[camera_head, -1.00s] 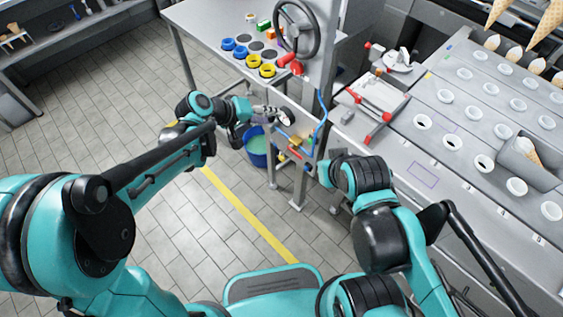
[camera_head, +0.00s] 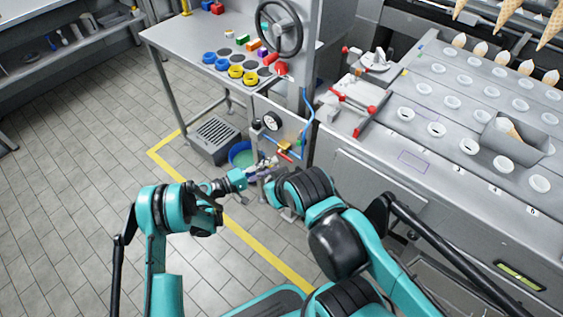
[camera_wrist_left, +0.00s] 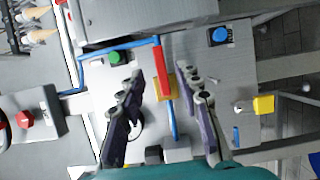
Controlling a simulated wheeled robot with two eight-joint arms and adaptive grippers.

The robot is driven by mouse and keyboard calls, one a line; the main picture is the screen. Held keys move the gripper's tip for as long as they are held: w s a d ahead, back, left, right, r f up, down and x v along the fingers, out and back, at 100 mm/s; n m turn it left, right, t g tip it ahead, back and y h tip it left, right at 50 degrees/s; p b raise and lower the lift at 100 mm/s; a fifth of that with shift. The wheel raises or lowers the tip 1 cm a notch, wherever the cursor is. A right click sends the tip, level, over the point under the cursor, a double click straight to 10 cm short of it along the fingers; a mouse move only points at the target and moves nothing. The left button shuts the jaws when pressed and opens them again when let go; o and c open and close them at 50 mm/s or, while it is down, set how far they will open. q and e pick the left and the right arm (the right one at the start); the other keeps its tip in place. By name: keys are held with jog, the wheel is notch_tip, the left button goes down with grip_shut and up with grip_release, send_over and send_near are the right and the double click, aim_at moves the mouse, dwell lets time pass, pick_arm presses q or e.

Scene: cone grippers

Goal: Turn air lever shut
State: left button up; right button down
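The air panel (camera_head: 262,105) stands below the table end, with a round gauge (camera_head: 271,121), a blue hose (camera_head: 308,118) and a yellow valve block (camera_head: 284,146). My left gripper (camera_head: 262,168) is close to the panel's lower part. In its wrist view the left gripper (camera_wrist_left: 160,73) is open, its fingers on either side of the lever and block, with no clear contact. My right gripper is hidden; only its arm shows.
A green button (camera_wrist_left: 116,57), a blue knob (camera_wrist_left: 219,36) and a red knob (camera_wrist_left: 24,119) show around the panel. A handwheel (camera_head: 279,28) is above. A bucket (camera_head: 241,153) and a grey crate (camera_head: 214,138) stand on the floor. The cone counter (camera_head: 400,165) is at right.

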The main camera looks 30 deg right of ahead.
aim_at(287, 159)
pick_arm(q)
jog(key=d+b, duration=0.2)
jog(key=d, duration=0.5)
jog(key=shift+d, duration=0.15)
grip_shut()
